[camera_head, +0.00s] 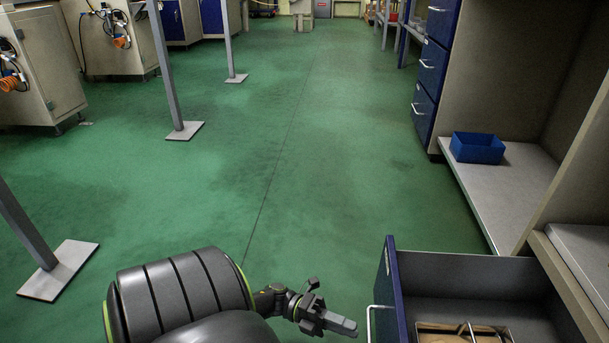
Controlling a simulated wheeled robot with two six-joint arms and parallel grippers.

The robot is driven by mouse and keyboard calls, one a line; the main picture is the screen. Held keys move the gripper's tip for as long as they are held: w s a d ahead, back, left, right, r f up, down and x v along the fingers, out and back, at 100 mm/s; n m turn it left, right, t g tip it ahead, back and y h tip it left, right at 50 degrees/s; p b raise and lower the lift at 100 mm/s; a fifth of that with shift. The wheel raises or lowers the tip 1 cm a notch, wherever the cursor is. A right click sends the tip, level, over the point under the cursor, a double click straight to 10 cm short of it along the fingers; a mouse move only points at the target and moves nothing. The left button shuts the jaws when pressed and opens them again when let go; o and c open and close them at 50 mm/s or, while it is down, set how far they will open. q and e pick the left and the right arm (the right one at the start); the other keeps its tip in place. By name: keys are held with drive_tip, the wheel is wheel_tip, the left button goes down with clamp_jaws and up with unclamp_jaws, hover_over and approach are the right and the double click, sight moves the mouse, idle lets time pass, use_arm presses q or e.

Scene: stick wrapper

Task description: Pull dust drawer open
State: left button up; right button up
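A drawer with a dark blue front (391,293) and grey walls stands pulled out at the bottom right, and I see down into it. A pale bar handle (369,322) is on the outer side of its front. My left gripper (343,325) is just left of this handle, with its fingers pointing right toward it. A small gap shows between the fingertips and the handle. The fingers overlap from this angle, so whether they are open or shut is unclear. My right gripper is not in view.
Inside the drawer lies a brown item with a metal wire piece (465,331). A blue bin (477,148) sits on a low shelf (510,190) behind. Blue drawers (431,70) stand farther back. Green floor (320,170) is clear; posts with flat feet (58,270) stand left.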

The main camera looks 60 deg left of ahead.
use_arm(q)
drive_tip(key=v, duration=1.1)
drive_tip(key=shift+a+f+b, duration=0.15)
drive_tip(key=shift+a+b, duration=0.05)
drive_tip(key=shift+b, duration=0.1)
drive_tip(key=shift+s, duration=0.15)
